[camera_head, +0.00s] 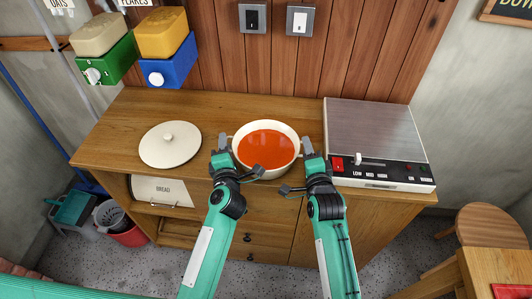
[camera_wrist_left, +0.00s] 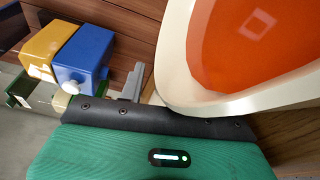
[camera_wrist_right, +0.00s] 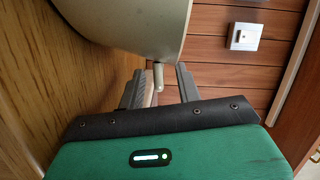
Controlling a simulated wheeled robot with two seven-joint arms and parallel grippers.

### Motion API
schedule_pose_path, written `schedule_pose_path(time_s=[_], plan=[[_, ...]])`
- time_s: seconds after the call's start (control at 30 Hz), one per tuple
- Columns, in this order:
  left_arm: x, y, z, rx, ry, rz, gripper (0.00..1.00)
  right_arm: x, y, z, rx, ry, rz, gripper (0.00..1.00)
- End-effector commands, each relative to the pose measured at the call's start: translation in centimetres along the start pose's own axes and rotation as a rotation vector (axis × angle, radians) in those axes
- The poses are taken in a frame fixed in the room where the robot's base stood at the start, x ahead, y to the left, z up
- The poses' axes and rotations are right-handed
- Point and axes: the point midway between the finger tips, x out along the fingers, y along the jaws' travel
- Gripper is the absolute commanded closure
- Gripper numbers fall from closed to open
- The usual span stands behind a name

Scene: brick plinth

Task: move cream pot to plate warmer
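The cream pot (camera_head: 257,171), a round two-handled pot filled with orange-red soup, stands upright on the wooden counter between my grippers. My left gripper (camera_head: 223,143) is at the pot's left handle; one finger shows in the left wrist view, and the rim hides the other finger and the handle. My right gripper (camera_head: 308,147) is at the right handle. In the right wrist view its fingers (camera_wrist_right: 164,85) stand apart with the handle (camera_wrist_right: 158,76) between them.
A cream lid (camera_head: 170,147) lies on the counter at left. Yellow and cream dispensers on blue (camera_head: 169,72) and green (camera_head: 108,66) bases hang above it. The plate warmer has a red switch and a slider knob in front.

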Motion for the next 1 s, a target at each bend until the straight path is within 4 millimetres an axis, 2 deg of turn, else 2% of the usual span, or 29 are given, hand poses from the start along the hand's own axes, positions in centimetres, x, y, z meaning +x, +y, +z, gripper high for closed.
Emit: schedule_pose_path(time_s=[0.13,0.4,0.43,0.6,1.0], plan=[[0.66,-0.03,0.03,0.000,-0.001,-0.001,0.66,0.69,-0.01,0.00,0.001,0.000,0.000,0.66],[0.74,-0.02,0.03,-0.001,-0.001,-0.001,0.66,0.76,-0.01,0.00,0.001,0.000,0.000,0.66],[0.74,-0.02,0.03,-0.001,-0.001,-0.001,0.68,0.76,-0.01,0.00,0.001,0.000,0.000,0.68],[0.73,-0.01,0.02,-0.001,-0.001,0.000,1.00,0.75,-0.02,0.00,0.001,0.000,0.000,1.00],[0.73,0.12,0.06,-0.003,-0.001,0.002,1.00,0.73,0.08,-0.01,-0.001,0.000,0.002,1.00]])
